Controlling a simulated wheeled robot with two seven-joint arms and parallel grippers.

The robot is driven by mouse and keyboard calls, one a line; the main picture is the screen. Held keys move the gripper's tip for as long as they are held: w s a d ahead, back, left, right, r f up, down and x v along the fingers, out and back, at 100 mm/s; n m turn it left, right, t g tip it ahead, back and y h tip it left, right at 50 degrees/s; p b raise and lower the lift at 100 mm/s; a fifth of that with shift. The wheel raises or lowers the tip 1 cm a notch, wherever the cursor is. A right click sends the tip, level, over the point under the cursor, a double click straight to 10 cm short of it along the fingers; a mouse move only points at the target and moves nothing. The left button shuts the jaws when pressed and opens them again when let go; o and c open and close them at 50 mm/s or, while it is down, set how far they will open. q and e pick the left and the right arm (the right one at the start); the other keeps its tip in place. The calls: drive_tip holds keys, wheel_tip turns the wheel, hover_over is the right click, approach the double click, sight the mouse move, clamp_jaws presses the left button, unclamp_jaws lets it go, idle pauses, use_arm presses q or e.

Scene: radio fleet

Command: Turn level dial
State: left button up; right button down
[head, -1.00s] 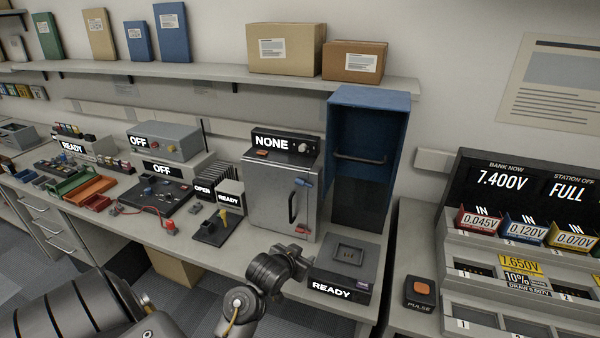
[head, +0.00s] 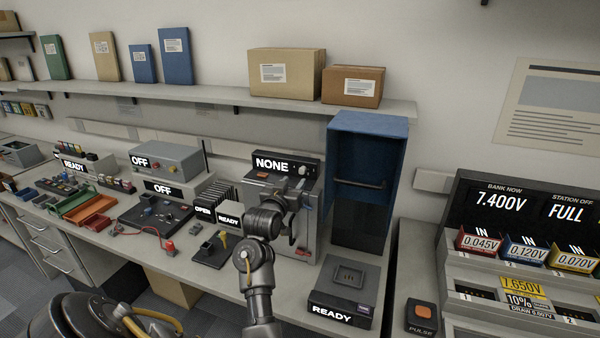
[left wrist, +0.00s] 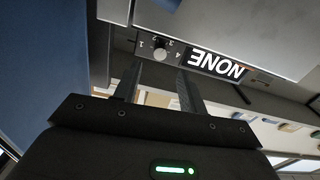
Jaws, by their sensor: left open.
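The level dial is a small round grey knob (left wrist: 160,52) on a dark panel with numbers around it, beside the white NONE sign (left wrist: 215,65). The left wrist view shows it upside down. In the head view the dial (head: 303,169) sits at the right end of the NONE panel, on top of a grey metal cabinet (head: 262,205). My left gripper (left wrist: 158,78) is open and empty. Its two fingers point at the panel, with the dial between and beyond their tips. Contact cannot be made out. In the head view my left gripper (head: 294,185) partly hides the cabinet front.
A tall blue open bin (head: 366,125) stands right of the cabinet. A dark READY device (head: 342,290) lies in front of it at the bench edge. Left of the cabinet are a black rack (head: 217,193) and other bench devices. A shelf with boxes runs above.

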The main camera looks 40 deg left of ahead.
sight(302, 171)
use_arm(q)
drive_tip(key=p+x, duration=0.1)
drive_tip(key=x, duration=0.5)
drive_tip(key=shift+w+a+p, duration=0.15)
drive_tip(key=shift+w+p, duration=0.15)
drive_tip(key=shift+w, duration=0.05)
clamp_jaws()
drive_tip(key=m, duration=0.6)
drive_tip(key=shift+m, duration=0.3)
drive_tip(key=m, duration=0.5)
drive_tip(key=shift+m, duration=0.3)
idle(0.4)
